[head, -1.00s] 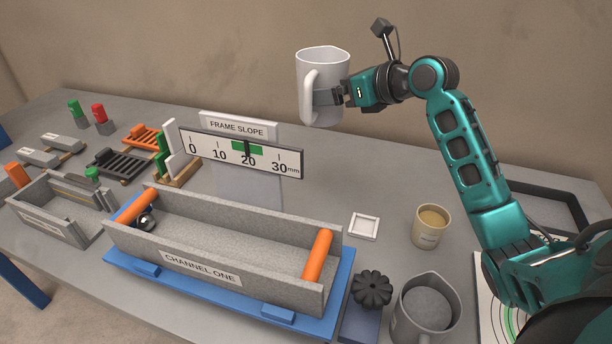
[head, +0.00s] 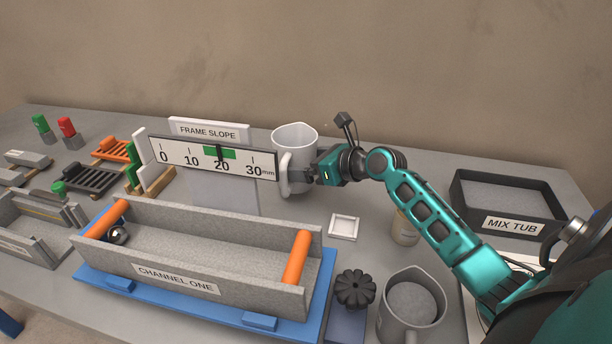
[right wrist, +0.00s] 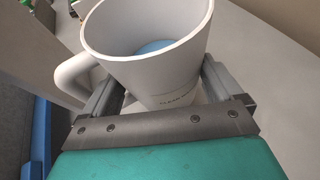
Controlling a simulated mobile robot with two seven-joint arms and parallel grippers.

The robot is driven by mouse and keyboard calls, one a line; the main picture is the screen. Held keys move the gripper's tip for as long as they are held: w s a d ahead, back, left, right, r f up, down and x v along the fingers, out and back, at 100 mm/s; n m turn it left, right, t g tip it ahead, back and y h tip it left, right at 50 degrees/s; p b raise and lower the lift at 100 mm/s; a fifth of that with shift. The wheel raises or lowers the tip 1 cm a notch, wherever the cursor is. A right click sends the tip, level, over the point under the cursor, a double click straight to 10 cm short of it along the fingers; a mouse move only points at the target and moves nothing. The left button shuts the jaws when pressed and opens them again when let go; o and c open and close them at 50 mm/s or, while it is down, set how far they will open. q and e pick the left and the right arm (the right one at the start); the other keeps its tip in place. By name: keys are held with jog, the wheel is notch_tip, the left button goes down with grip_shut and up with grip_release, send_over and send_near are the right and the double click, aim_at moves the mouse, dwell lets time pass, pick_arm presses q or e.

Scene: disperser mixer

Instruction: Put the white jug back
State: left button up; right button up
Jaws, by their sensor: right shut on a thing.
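The white jug (head: 296,147) is upright behind the right end of the slope scale in the head view. My right gripper (head: 308,176) is shut on it, low on its side near the handle. In the right wrist view the jug (right wrist: 150,45) sits between the two fingers of the gripper (right wrist: 165,95), handle to the left, with something pale blue at its bottom. Whether its base touches the table is hard to tell. A small white square frame (head: 344,227) lies on the table to the right in front of it. My left gripper is not in view.
The frame slope scale (head: 214,156) stands close to the jug's left. The Channel One trough (head: 200,255) is in front. A grey jug (head: 412,303), a black knob (head: 355,288), a beige cup (head: 405,229) and the Mix Tub (head: 505,205) stand to the right.

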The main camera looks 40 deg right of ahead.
notch_tip(320, 180, down, 3)
jog(key=shift+r+b, duration=0.1)
jog(key=shift+b, duration=0.25)
jog(key=o, duration=1.1)
jog(key=shift+f, duration=0.2)
jog(key=shift+c, duration=0.2)
